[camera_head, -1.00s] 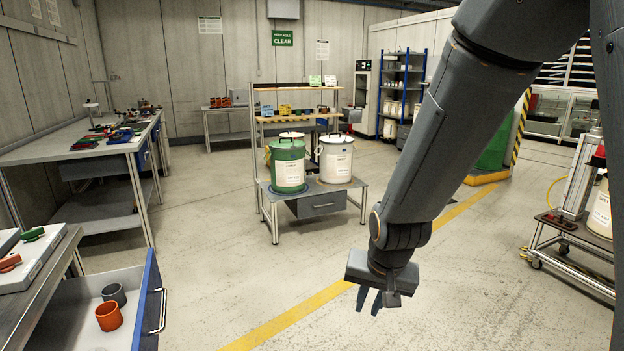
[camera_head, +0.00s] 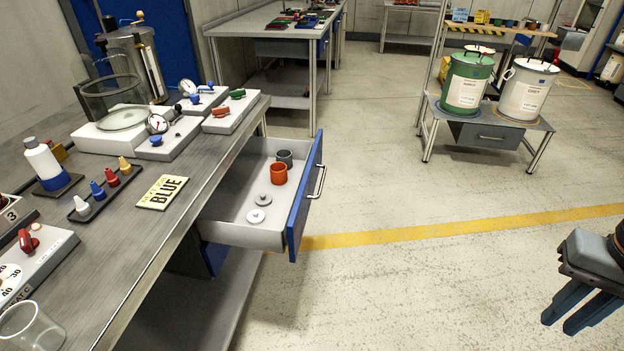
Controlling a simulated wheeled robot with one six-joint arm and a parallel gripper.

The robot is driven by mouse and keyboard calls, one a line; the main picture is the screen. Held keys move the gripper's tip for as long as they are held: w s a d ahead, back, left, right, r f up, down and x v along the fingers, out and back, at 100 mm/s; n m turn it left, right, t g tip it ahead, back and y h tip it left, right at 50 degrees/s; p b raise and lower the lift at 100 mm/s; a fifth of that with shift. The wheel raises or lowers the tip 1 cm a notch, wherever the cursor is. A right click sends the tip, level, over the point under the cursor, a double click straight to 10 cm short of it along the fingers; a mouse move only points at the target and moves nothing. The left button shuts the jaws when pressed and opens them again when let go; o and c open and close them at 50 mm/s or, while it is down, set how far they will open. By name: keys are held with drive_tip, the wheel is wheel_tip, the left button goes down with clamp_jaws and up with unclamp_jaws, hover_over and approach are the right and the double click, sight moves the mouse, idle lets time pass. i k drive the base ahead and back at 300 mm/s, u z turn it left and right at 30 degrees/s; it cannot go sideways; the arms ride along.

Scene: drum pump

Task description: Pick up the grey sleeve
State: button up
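The grey sleeve (camera_head: 285,157) is a short dark grey cylinder. It stands upright near the far end of the open drawer (camera_head: 232,237), close behind an orange sleeve (camera_head: 279,173) that partly overlaps it in view. My gripper (camera_head: 566,316) is at the lower right edge, out over the floor and well away from the drawer. Its two dark fingers point down and left with a gap between them, and nothing shows between them.
The drawer's blue front (camera_head: 300,215) sticks out past the steel bench (camera_head: 140,245), which holds gauges, a bottle and a yellow sign. A stand (camera_head: 490,118) carries green and white drums. Floor between drawer and gripper is clear.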

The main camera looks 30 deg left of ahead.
sight(285, 156)
drive_tip(key=u, duration=1.45)
